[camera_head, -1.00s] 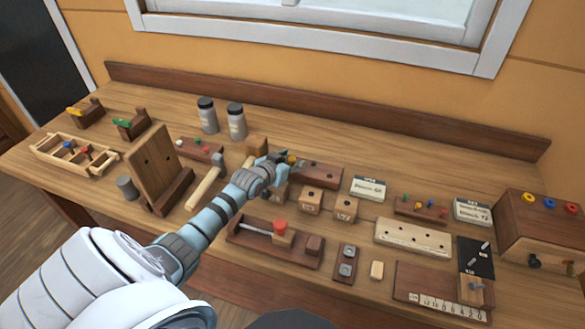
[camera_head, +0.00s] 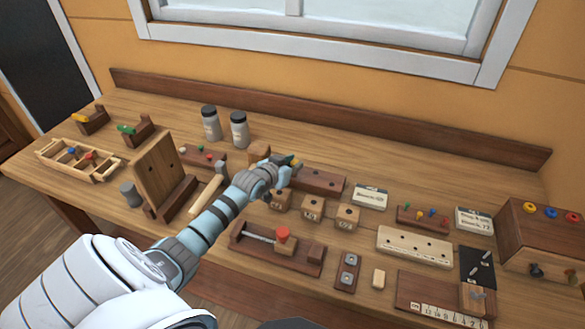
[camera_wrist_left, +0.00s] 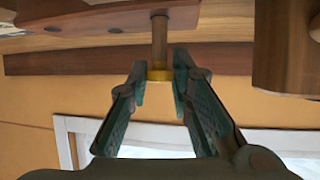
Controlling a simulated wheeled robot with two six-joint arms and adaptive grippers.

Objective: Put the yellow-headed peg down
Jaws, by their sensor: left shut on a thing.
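The yellow-headed peg (camera_wrist_left: 159,74) is held between the fingertips of my left gripper (camera_wrist_left: 159,82), by its yellow head. Its brown shaft runs away from the fingers to the dark wooden block with holes (camera_wrist_left: 105,18). I cannot tell whether the shaft tip is in a hole or just in front of the block. In the head view my left gripper (camera_head: 285,166) is at the left end of that block (camera_head: 322,182), and the peg is mostly hidden by the fingers. My right gripper is not in view.
Small wooden cubes (camera_head: 312,207) stand just in front of the block. A mallet (camera_head: 208,190) and an upright board (camera_head: 160,175) lie to the left. Two jars (camera_head: 239,130) stand behind. A pale block with holes (camera_head: 413,246) is to the right.

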